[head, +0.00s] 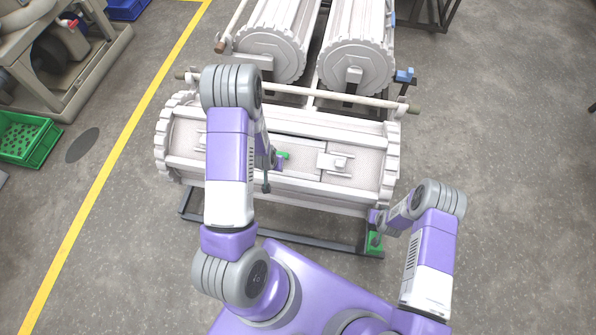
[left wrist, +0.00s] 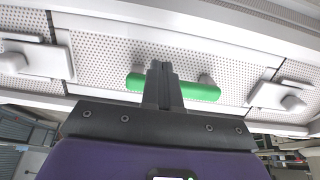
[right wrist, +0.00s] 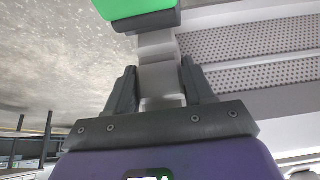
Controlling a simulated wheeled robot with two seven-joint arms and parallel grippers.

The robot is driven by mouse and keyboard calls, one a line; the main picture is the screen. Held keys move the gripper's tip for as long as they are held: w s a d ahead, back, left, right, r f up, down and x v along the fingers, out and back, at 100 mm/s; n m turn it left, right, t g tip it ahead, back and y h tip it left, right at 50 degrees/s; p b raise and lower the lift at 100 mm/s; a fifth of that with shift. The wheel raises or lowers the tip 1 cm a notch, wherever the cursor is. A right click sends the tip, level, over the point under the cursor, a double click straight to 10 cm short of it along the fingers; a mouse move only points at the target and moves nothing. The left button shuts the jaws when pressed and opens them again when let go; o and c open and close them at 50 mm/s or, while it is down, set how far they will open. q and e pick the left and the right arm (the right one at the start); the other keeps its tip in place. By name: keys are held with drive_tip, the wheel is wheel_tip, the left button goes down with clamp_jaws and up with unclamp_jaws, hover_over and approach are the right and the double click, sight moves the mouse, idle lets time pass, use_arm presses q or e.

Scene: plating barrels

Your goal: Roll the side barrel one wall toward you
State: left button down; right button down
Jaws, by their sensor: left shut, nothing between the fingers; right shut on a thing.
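The side barrel (head: 300,192) lies crosswise in front of me, pale, with perforated wall panels and toothed end rings. A green handle (left wrist: 205,91) is on the wall panel between two latches (left wrist: 285,97); it shows small in the head view (head: 283,155). My left gripper (left wrist: 162,72) is shut and empty, its fingertips over the middle of the handle. My right gripper (right wrist: 160,85) is shut on a grey lever (right wrist: 158,75) beside the barrel's right end. The lever has a green end (right wrist: 135,8), also visible in the head view (head: 375,243).
Two more barrels (head: 270,45) (head: 357,58) lie behind, past a pale crossbar (head: 340,98). A dark frame rail (head: 280,228) runs low in front of the side barrel. A green crate (head: 28,138) stands left beyond the yellow floor line (head: 100,180). The floor at right is clear.

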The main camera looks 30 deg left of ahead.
use_arm(q)
hover_over(274, 178)
drive_tip(key=f, duration=0.4)
drive_tip(key=shift+w+f, duration=0.15)
drive_tip(key=shift+w, duration=0.15)
use_arm(e)
drive_tip(key=shift+w+r, duration=0.1)
drive_tip(key=shift+w, duration=0.05)
use_arm(q)
drive_tip(key=shift+s+f, duration=0.3)
drive_tip(key=shift+f, duration=0.5)
drive_tip(key=shift+s+d+f, duration=0.25)
drive_tip(key=shift+s+f, duration=0.3)
drive_tip(key=shift+f, duration=0.05)
use_arm(e)
drive_tip(key=c, duration=0.8)
unclamp_jaws()
drive_tip(key=o, duration=0.3)
use_arm(q)
drive_tip(key=shift+w+a, duration=0.1)
